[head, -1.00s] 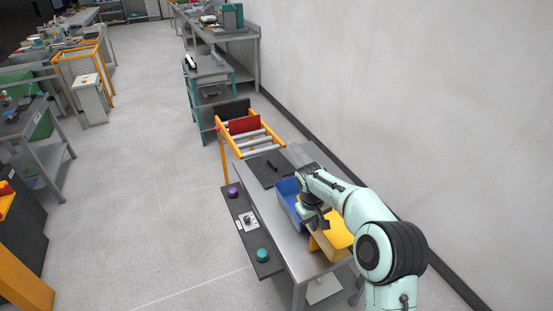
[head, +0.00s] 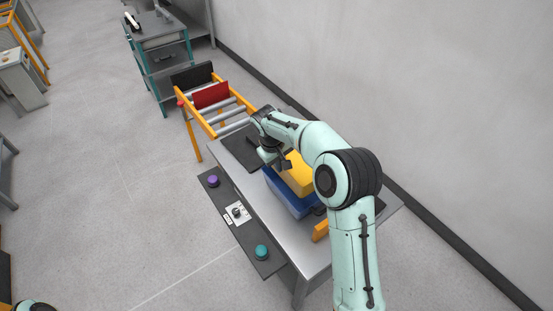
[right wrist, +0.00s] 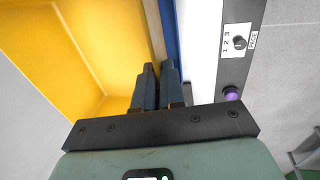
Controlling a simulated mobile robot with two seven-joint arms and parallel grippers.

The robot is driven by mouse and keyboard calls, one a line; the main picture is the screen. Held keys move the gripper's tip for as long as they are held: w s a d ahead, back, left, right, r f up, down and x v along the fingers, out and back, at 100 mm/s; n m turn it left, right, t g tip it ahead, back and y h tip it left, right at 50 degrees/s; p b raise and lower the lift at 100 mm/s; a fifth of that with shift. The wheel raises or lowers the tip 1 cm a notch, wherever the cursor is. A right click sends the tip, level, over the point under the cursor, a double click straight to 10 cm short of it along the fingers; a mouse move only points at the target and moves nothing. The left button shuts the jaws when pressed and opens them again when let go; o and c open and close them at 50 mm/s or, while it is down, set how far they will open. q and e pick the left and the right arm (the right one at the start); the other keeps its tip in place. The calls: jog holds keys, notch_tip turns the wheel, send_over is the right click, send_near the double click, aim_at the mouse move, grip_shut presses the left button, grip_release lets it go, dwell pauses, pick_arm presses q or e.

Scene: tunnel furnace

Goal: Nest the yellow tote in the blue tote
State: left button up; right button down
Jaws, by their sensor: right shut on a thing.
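The yellow tote (head: 298,174) is over the blue tote (head: 287,202) on the metal table, with blue walls showing below and to the left of it. How deep it sits inside is hidden. My right gripper (head: 284,164) is at the yellow tote's left side, shut on its wall. In the right wrist view the fingers (right wrist: 157,85) pinch the yellow tote's rim (right wrist: 152,25), and a narrow strip of the blue tote (right wrist: 169,30) runs close beside it. My left gripper is not in view.
A roller conveyor (head: 214,101) with an orange frame and a red plate (head: 211,94) stands beyond the table (head: 285,240). A control panel (head: 238,215) with purple and teal buttons runs along the left edge.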

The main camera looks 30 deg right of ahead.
aim_at(282, 175)
jog(key=shift+s+f, duration=0.15)
jog(key=shift+f, duration=0.15)
jog(key=shift+a+b+x, duration=0.15)
jog(key=shift+b+x, duration=0.2)
jog(key=shift+x, duration=0.35)
jog(key=shift+a+b+x, duration=0.15)
jog(key=shift+b+x, duration=0.2)
jog(key=shift+x, duration=0.35)
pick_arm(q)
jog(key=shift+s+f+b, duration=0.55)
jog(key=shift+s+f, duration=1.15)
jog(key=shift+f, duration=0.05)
pick_arm(e)
jog(key=shift+a+x, duration=0.25)
jog(key=shift+x, duration=0.8)
jog(key=shift+a+x, duration=0.25)
jog(key=shift+x, duration=0.85)
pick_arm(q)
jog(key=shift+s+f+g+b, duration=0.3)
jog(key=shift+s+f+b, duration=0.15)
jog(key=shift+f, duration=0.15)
pick_arm(e)
jog(key=shift+a+x, duration=0.2)
jog(key=shift+x, duration=0.65)
jog(key=shift+a+x, duration=0.2)
jog(key=shift+x, duration=0.65)
jog(key=c, duration=1.1)
grip_release()
jog(key=shift+c, duration=0.2)
jog(key=shift+f, duration=0.1)
